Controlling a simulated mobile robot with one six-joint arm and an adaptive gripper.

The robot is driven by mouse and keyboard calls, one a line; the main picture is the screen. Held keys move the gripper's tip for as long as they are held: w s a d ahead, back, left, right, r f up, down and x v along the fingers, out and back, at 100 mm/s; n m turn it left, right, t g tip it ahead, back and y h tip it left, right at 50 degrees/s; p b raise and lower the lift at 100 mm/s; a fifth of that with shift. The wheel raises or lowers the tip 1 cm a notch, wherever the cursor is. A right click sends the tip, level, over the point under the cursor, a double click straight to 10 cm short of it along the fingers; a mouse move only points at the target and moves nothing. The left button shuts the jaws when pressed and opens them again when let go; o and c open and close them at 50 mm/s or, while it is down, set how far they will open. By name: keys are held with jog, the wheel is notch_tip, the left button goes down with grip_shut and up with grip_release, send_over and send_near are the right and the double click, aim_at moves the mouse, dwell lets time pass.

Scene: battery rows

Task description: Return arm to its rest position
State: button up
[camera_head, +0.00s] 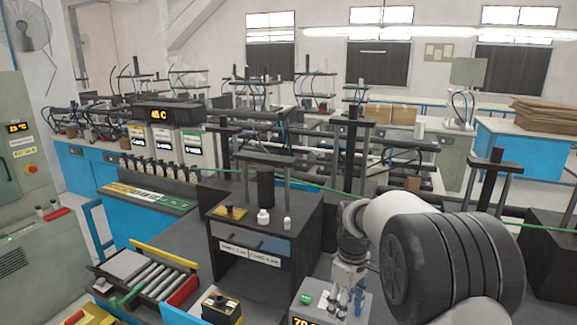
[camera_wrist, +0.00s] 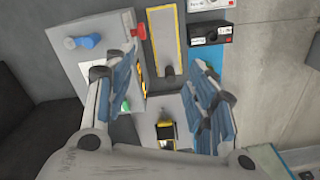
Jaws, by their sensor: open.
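No object shows between the fingers close up; a grey box (camera_wrist: 90,25) with blue, red and green knobs lies beyond the left finger. Whether the fingers touch the box is hard to tell.
A dark workbench cabinet (camera_head: 250,245) with small white bottles (camera_head: 263,217) stands left of my gripper. A roller tray (camera_head: 150,275) and a small black and yellow unit (camera_head: 221,307) are at the lower left. A dark post frame (camera_head: 480,190) rises behind my arm.

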jog(key=s+r+m+t+b, duration=0.1)
jog(key=s+r+m+b, duration=0.25)
jog(key=s, duration=0.55)
jog(key=s+r+m+t+b, duration=0.2)
jog(key=s+r, duration=0.3)
jog(key=s, duration=0.3)
jog(key=s+f+m+t+b, duration=0.1)
jog(key=s+f+m+b, duration=0.2)
jog(key=s, duration=1.1)
jog(key=shift+s+f+m+t+b, duration=0.35)
jog(key=shift+s+f+b, duration=0.1)
jog(key=shift+f, duration=0.5)
jog(key=shift+a, duration=0.1)
jog(key=shift+c, duration=0.3)
